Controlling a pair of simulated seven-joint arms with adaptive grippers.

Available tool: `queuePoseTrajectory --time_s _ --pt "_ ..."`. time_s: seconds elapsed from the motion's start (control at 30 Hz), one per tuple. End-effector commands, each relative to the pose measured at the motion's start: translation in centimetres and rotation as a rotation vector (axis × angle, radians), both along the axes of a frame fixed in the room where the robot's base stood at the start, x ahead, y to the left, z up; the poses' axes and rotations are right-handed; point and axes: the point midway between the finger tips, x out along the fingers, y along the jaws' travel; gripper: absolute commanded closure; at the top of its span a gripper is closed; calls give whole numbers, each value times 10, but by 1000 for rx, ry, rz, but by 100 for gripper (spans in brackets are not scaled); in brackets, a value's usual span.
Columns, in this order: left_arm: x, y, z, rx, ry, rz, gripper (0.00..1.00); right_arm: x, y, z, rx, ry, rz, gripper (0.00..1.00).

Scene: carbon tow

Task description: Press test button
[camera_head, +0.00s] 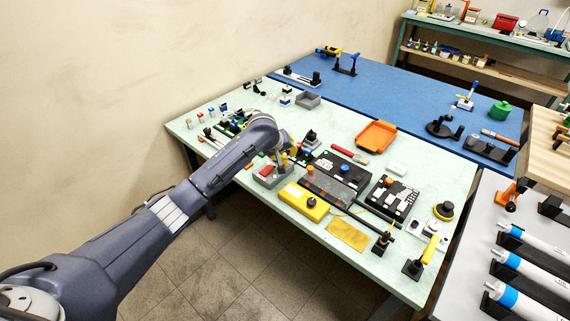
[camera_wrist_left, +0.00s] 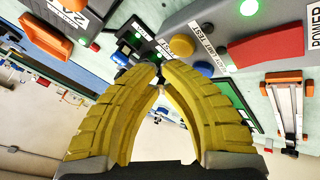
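A grey box (camera_head: 268,178) with a red rocker switch (camera_head: 265,170) sits at the front edge of the pale green table. In the left wrist view the grey box (camera_wrist_left: 212,22) fills the top right, with the red switch (camera_wrist_left: 265,48), a round yellow button (camera_wrist_left: 182,46) and a label that appears to read TEST beside the button. A green light (camera_wrist_left: 249,7) glows on it. My left gripper (camera_head: 289,154) is over the box; its yellow fingers (camera_wrist_left: 160,66) come together at the tips, empty, just short of the yellow button in the picture. Contact cannot be judged. My right gripper is not in view.
A yellow device (camera_head: 302,203) and a black unit (camera_head: 337,178) stand right of the box. An orange tray (camera_head: 376,137) lies further back. Several small tools and parts crowd the table to the left. A blue table (camera_head: 400,95) stands behind.

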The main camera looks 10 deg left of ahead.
Motion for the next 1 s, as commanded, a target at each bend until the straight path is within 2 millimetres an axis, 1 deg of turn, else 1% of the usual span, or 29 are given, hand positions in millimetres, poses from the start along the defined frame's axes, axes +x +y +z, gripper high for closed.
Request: queuePoseTrajectory --time_s 0.33,0.67,1.0 --pt "0 0 -1 0 0 0 100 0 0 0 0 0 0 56" --pt "0 -1 -9 -2 0 0 100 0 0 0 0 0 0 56" --pt "0 0 -9 0 0 0 100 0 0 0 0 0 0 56"
